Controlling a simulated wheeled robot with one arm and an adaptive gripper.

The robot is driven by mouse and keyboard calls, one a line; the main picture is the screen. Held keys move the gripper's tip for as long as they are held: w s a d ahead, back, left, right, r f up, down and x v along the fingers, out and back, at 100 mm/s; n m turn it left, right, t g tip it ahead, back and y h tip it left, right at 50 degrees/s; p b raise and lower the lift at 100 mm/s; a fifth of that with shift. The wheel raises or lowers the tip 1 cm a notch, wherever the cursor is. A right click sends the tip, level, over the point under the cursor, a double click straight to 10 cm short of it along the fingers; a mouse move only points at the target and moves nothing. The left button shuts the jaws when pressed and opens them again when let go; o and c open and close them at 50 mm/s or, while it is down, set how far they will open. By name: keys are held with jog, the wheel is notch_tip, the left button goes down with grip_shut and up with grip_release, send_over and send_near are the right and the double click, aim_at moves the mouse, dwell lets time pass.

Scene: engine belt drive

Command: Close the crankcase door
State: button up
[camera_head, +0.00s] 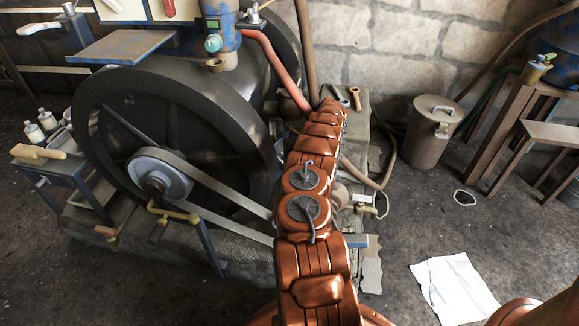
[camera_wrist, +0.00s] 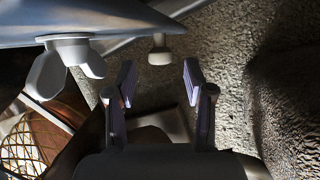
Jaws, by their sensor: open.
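In the wrist view a blue-grey panel (camera_wrist: 120,26) crosses the top left, with a pale wing-shaped fastener (camera_wrist: 66,66) under it. It may be the crankcase door, but I cannot tell for sure or see how far it stands open. A small pale knob (camera_wrist: 160,50) shows just beyond the fingertips, roughly in line with the gap. My gripper (camera_wrist: 158,80) is open, with nothing between its fingers. In the head view my copper-coloured arm covers the middle of the engine, and my gripper is hidden there. A small blue plate edge (camera_head: 357,241) shows right of the arm.
The large dark flywheel (camera_head: 100,125) and its belt (camera_head: 215,188) stand left of my arm. A blue side table (camera_head: 62,172) is far left. A lidded bucket (camera_head: 427,135) and wooden bench (camera_head: 525,140) stand right. A white sheet (camera_head: 455,290) lies on otherwise fairly clear floor.

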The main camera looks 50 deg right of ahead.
jog(key=shift+v, duration=2.75)
jog(key=shift+c, duration=0.2)
